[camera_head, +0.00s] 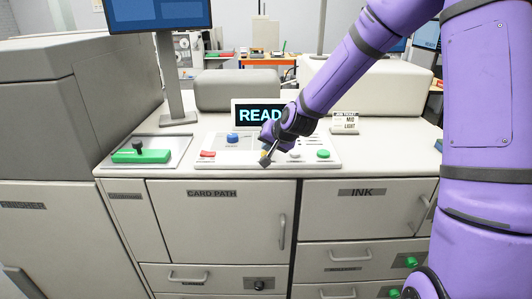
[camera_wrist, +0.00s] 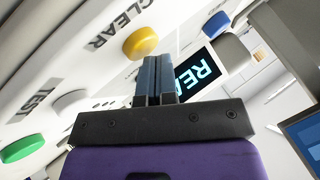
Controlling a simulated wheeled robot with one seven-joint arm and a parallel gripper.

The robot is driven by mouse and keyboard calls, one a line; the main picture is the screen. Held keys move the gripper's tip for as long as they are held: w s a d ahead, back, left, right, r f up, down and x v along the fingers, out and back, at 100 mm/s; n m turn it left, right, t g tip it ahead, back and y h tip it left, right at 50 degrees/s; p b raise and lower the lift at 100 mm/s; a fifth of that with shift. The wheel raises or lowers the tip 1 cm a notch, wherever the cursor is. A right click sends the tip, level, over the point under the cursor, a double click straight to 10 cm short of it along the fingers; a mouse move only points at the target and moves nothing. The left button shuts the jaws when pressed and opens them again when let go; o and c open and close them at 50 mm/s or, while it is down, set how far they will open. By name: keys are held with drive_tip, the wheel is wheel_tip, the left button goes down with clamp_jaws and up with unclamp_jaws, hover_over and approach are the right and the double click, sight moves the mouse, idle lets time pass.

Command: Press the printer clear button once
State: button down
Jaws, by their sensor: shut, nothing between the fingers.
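The yellow button (camera_wrist: 138,43) on the printer's panel has the word CLEAR printed beside it in the wrist view. My gripper (camera_wrist: 150,62) is shut and empty, with its fingertips very close to the yellow button. I cannot tell whether they touch it. In the head view my gripper (camera_head: 265,158) hangs over the front middle of the control panel (camera_head: 222,157) and mostly hides the yellow button. The display (camera_head: 260,114) shows the letters READ, with the rest hidden by my arm.
A blue button (camera_head: 232,138), a red button (camera_head: 207,154), a pale button (camera_head: 294,154) and a green button (camera_head: 323,154) sit around on the panel. A green block with a black knob (camera_head: 140,156) is at left. A small card sign (camera_head: 345,122) stands behind right.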

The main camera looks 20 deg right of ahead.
drive_tip(key=shift+r, duration=0.1)
idle(0.4)
drive_tip(key=shift+r, duration=0.65)
drive_tip(key=shift+r, duration=0.1)
drive_tip(key=shift+r, duration=2.4)
drive_tip(key=shift+s+r, duration=0.15)
drive_tip(key=shift+s, duration=0.15)
drive_tip(key=s+d+r+n+g+h, duration=0.1)
drive_tip(key=s+r, duration=0.3)
drive_tip(key=s, duration=0.8)
drive_tip(key=s+d+r+n+g+h, duration=0.1)
drive_tip(key=s+d+r+n, duration=0.1)
drive_tip(key=s, duration=1)
drive_tip(key=s+d+r+n+g, duration=0.1)
drive_tip(key=s+r, duration=0.5)
drive_tip(key=s, duration=0.7)
drive_tip(key=shift+d+r+n+g+h, duration=0.35)
drive_tip(key=shift+d+n, duration=0.35)
drive_tip(key=shift+d, duration=0.45)
